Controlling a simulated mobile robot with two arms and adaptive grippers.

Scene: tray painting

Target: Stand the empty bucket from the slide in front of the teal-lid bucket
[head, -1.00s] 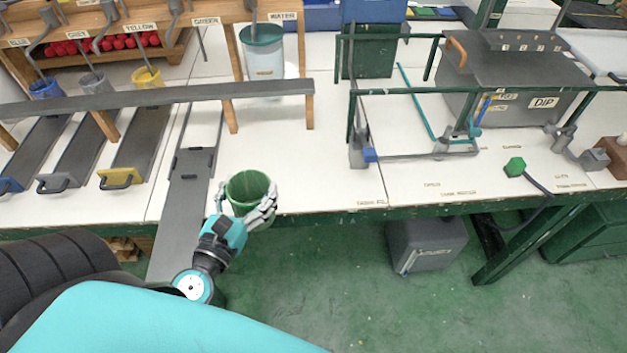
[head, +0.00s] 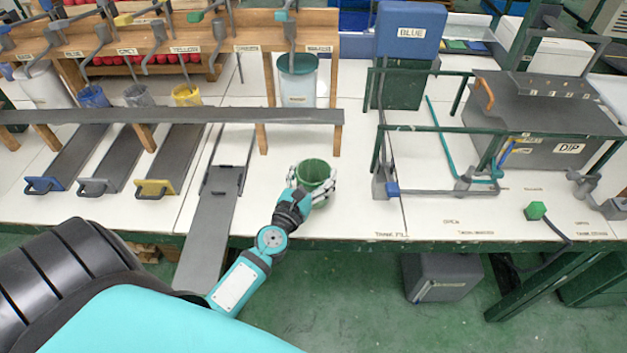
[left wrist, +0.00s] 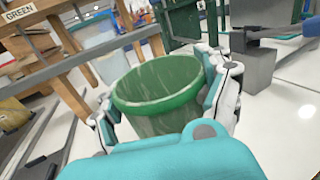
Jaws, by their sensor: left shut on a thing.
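The empty green bucket (head: 315,178) is upright, with its open mouth facing up. My left gripper (head: 312,192) is shut on it, with fingers on both sides. In the left wrist view the bucket (left wrist: 160,95) sits between the fingers of my left gripper (left wrist: 165,105), its inside bare. I cannot tell whether its base touches the table. The teal-lid bucket (head: 297,82) stands further back, under the water label, behind the grey rail. The slide (head: 213,225) is a grey ramp to the left, with no bucket on it. My right gripper is not in view.
A long grey rail (head: 170,115) on wooden posts runs between the two buckets. A green pipe frame (head: 385,150) stands to the right, before the grey dip tank (head: 545,115). White tabletop (head: 350,215) is clear around the held bucket.

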